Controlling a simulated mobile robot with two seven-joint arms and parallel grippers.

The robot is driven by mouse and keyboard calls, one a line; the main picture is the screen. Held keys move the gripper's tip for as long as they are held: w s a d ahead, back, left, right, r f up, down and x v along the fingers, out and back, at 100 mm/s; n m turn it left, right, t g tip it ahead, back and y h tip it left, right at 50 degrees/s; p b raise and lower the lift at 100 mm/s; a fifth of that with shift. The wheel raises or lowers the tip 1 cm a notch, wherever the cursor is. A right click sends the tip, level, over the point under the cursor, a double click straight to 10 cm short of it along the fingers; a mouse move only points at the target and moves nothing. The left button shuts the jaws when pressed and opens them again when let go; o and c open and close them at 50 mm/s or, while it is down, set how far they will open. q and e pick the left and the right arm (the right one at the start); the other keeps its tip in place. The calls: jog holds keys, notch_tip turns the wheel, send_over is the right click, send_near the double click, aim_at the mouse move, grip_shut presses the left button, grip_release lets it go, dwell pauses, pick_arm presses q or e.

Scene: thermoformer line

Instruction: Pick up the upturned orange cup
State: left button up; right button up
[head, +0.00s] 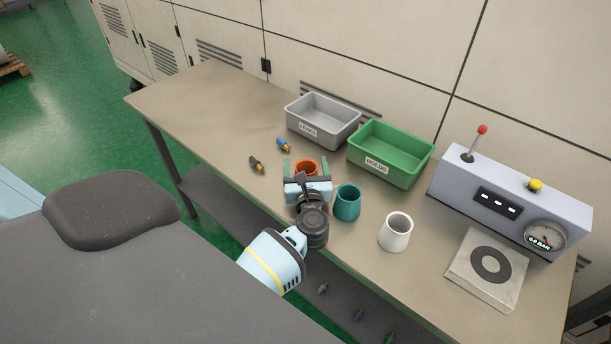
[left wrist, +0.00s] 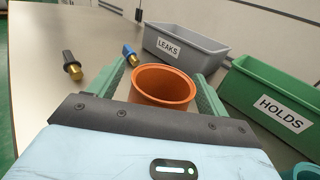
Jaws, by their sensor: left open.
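The orange cup (head: 306,168) stands on the bench, with a round rim and a hollow facing up. It also shows in the left wrist view (left wrist: 163,92), where its lower part is hidden behind my gripper body. My left gripper (head: 305,172) is open, with one green finger on each side of the cup. In the left wrist view the fingers of my left gripper (left wrist: 162,84) flank the cup; whether either touches it I cannot tell. My right gripper is not in view.
A teal cup (head: 347,204) stands close right of my gripper, then a white cup (head: 396,233). Behind are a grey LEAKS bin (head: 335,133) and a green HOLDS bin (head: 398,172). Two small fittings (head: 257,164) (head: 284,145) lie left. A gauge box (head: 508,203) stands right.

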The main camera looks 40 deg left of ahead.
aim_at(304, 164)
pick_arm(q)
jog(key=c, duration=1)
jog(key=shift+c, duration=0.2)
jog(key=shift+w+r, duration=0.1)
jog(key=shift+r, duration=0.4)
jog(key=r, duration=0.1)
jog(key=s+r, duration=0.1)
jog(key=shift+r, duration=0.3)
jog(key=s+d+r, duration=0.1)
jog(key=s+d, duration=0.1)
jog(key=s, duration=1.3)
jog(key=shift+r, duration=0.25)
